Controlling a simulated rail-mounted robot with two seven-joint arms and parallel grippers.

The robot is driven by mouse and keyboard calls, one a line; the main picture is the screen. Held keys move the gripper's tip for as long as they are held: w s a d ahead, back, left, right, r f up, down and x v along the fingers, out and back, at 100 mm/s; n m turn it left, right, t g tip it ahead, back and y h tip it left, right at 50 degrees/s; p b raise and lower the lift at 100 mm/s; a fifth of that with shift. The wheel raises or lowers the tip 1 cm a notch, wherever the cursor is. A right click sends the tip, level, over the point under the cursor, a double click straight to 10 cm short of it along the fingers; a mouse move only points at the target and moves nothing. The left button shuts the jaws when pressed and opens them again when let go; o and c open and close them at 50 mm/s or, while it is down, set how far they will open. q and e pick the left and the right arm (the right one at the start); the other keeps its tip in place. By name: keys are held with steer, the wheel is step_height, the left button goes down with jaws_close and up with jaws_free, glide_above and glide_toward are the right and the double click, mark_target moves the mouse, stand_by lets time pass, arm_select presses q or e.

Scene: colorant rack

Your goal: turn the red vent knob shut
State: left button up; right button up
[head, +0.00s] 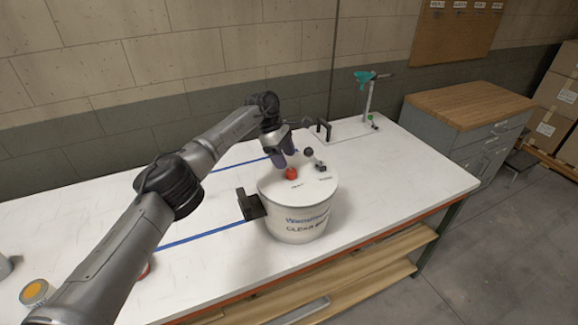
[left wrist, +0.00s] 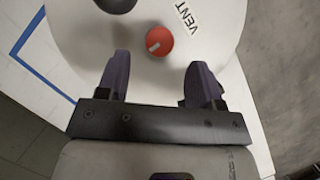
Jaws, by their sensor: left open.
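The red vent knob (head: 291,174) sits on the white lid of a round white drum (head: 300,222), near the printed label. In the left wrist view the red knob (left wrist: 159,41) has a pale mark on its top, with the word VENT (left wrist: 186,17) beside it. My left gripper (head: 284,150) is above the lid, just behind the knob in the head view. Its two purple fingers (left wrist: 162,80) are spread and empty, with the knob beyond the tips and roughly midway between them. I cannot see contact with the knob. My right gripper is not in view.
A black knob (head: 308,152) and a small dark fitting (head: 320,167) stand on the lid. A black bracket (head: 251,204) sticks out from the drum's left side. A stand with a green top (head: 366,77) is at the back. The table (head: 400,190) right of the drum is clear.

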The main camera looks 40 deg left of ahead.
arm_select(q)
steer(key=p+v, duration=0.1)
steer(key=v, duration=0.8)
stand_by(0.4)
